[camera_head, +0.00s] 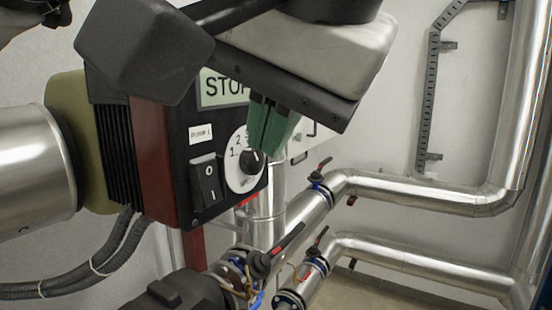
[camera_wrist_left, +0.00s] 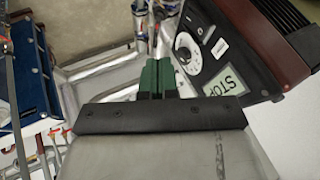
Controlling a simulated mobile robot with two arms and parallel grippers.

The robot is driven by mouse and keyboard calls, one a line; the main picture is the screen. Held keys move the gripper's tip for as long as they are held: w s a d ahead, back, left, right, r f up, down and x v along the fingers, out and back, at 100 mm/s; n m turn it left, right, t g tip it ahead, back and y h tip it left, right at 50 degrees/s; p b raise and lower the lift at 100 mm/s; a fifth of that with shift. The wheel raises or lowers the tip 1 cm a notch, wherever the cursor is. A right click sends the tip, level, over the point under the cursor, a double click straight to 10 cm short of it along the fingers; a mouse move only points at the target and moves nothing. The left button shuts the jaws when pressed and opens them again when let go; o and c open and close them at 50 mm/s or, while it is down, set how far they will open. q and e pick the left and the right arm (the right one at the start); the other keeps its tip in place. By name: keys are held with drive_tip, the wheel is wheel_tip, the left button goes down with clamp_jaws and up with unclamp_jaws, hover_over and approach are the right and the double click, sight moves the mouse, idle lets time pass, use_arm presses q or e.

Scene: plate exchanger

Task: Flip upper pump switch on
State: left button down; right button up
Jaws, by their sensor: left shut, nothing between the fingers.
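The pump control box (camera_head: 180,215) is black and dark red, with a STOP display (camera_head: 222,89). Its face has a black rocker switch (camera_head: 207,185) marked O above and I below; I cannot tell which side is pressed in. A round dial (camera_head: 252,161) sits to the right of the switch. My left gripper (camera_head: 268,143) has green fingers, shut and empty, in front of the dial's upper part, up and right of the switch. In the left wrist view the fingers (camera_wrist_left: 158,64) are beside the dial, and the switch (camera_wrist_left: 219,48) lies beyond it. Contact cannot be told. My right gripper is out of view.
Grey hoses (camera_head: 75,285) leave the box at lower left. A large steel pipe (camera_head: 35,160) is at the left. Bare wall (camera_head: 385,120) shows at right.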

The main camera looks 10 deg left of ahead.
sight(221, 189)
use_arm(q)
drive_tip(key=w+a+f+p, duration=0.1)
drive_tip(key=w+a+f, duration=0.1)
drive_tip(key=w+a+f+p, duration=0.1)
drive_tip(key=w+a+f, duration=0.1)
drive_tip(key=f, duration=0.1)
drive_tip(key=w+a+f+p, duration=0.1)
drive_tip(key=w+a+f, duration=0.1)
drive_tip(key=a+f, duration=0.1)
drive_tip(key=shift+d+f, duration=0.1)
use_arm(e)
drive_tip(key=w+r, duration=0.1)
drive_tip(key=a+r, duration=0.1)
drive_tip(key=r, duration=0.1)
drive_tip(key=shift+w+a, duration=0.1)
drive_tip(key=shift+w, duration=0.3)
use_arm(q)
drive_tip(key=shift+w+d, duration=0.1)
drive_tip(key=shift+w, duration=0.05)
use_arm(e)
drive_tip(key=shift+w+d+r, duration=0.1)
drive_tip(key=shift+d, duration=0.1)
use_arm(q)
drive_tip(key=shift+w+a+f, duration=0.1)
drive_tip(key=shift+a+f, duration=0.05)
drive_tip(key=shift+a, duration=0.25)
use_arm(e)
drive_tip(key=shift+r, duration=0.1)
